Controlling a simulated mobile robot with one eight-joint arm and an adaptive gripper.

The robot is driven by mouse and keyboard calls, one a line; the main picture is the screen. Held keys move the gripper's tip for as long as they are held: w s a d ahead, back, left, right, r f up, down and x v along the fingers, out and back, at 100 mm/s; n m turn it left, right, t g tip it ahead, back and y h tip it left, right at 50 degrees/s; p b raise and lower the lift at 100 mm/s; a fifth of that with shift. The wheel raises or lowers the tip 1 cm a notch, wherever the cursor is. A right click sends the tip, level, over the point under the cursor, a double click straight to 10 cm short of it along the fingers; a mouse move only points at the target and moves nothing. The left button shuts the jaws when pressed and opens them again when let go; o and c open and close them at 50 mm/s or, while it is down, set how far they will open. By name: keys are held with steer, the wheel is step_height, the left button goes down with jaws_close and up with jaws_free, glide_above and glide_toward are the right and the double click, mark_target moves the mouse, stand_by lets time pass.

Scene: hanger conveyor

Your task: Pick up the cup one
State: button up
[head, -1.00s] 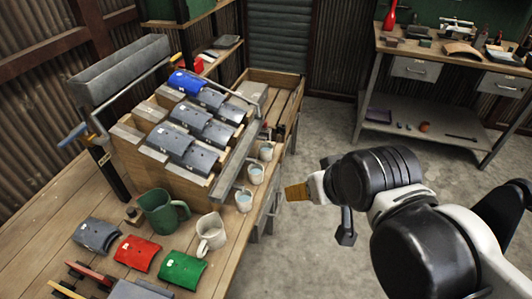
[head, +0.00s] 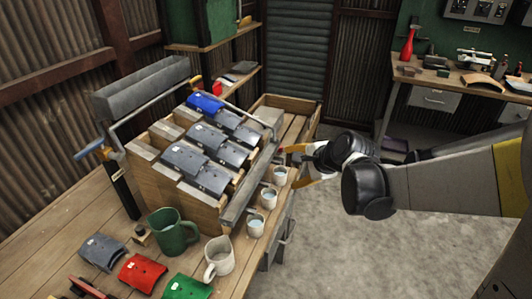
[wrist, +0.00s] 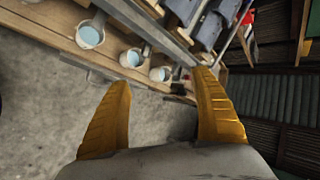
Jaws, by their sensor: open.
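Three small pale cups with bluish contents stand in a row along the bench's right edge in the head view: a near cup (head: 255,226), a middle cup (head: 268,198) and a far cup (head: 279,175). Which is cup one cannot be told. My gripper (head: 292,167) is open and empty, just right of the far cup. In the wrist view, the far cup (wrist: 160,74) appears between the two yellow fingertips (wrist: 162,82), beyond them. The middle cup (wrist: 131,57) and near cup (wrist: 90,36) lie to its upper left.
A sloped wooden rack (head: 160,185) with grey and blue curved plates and a metal rail (head: 246,185) stand close left of the cups. A green mug (head: 172,232) and a white mug (head: 219,257) stand nearer. The floor (head: 330,250) right of the bench is clear.

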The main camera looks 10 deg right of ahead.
steer(key=w+d+f+m+t+y+b, duration=0.1)
steer(key=w+d+f+m, duration=0.1)
steer(key=w+f+m, duration=0.6)
steer(key=m+t+y+b, duration=0.1)
steer(key=m+t, duration=0.1)
steer(key=m, duration=0.5)
glide_toward(284, 179)
step_height(284, 179, down, 2)
steer(key=w+a, duration=0.1)
steer(key=w, duration=0.1)
steer(key=b+x, duration=0.2)
steer(key=x, duration=0.2)
steer(key=shift+w+a+f, duration=0.1)
steer(key=shift+a+f, duration=0.15)
steer(key=shift+f, duration=0.1)
steer(key=b+x, duration=0.1)
steer(key=x, duration=0.1)
steer(key=r+b+x, duration=0.1)
steer(key=x, duration=0.2)
steer(key=shift+w+a+f+b, duration=0.1)
steer(key=shift+w+f+b, duration=0.15)
steer(key=shift+w, duration=0.25)
steer(key=shift+r, duration=0.15)
steer(key=c, duration=1.5)
